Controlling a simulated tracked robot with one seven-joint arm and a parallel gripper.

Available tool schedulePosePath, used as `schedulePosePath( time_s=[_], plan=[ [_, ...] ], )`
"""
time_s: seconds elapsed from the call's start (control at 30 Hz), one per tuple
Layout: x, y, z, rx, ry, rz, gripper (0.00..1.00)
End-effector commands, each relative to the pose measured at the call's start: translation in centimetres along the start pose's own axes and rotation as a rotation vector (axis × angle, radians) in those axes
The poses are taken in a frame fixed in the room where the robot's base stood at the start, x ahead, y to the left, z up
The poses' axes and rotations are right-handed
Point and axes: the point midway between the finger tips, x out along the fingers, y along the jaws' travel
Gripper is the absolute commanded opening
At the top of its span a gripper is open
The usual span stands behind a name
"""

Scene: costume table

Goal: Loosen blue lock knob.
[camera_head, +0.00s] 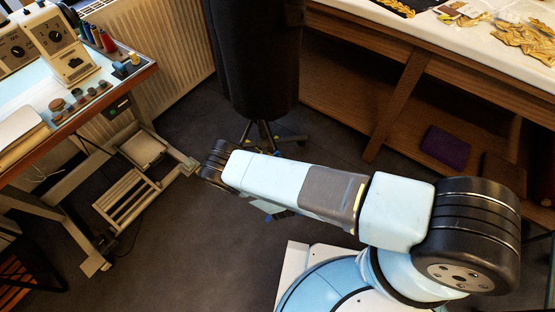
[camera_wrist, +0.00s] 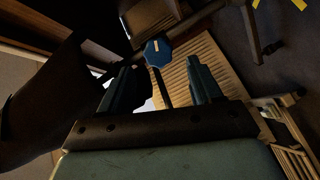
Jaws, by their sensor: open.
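The blue lock knob (camera_wrist: 157,52) shows in the wrist view as an eight-sided blue cap with a pale stripe across it. It lies just beyond the fingertips, nearer the left finger. My gripper (camera_wrist: 162,66) is open, with its two dark fingers apart. I see no finger touching the knob, though the exact depth gap is hard to judge. In the head view my arm hides the fingertips, and I cannot make out the knob there.
A dark dress form (camera_head: 255,60) on a legged stand is behind my arm. A sewing table (camera_head: 130,78) with a slatted treadle (camera_head: 126,197) stands left. A wooden shelf table (camera_head: 430,55) stands right. Dark floor (camera_head: 185,250) is clear at front left.

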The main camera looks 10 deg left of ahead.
Motion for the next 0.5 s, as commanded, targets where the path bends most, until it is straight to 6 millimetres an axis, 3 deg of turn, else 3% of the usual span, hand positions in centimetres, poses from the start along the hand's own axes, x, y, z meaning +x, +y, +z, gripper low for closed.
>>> schedulePosePath(
  time_s=[0.2,0.5],
  plan=[
    [-4.0,-0.1,0.0,0.000,0.000,-0.002,0.64],
    [-6.6,-0.1,0.0,0.000,0.001,-0.002,0.64]
  ],
)
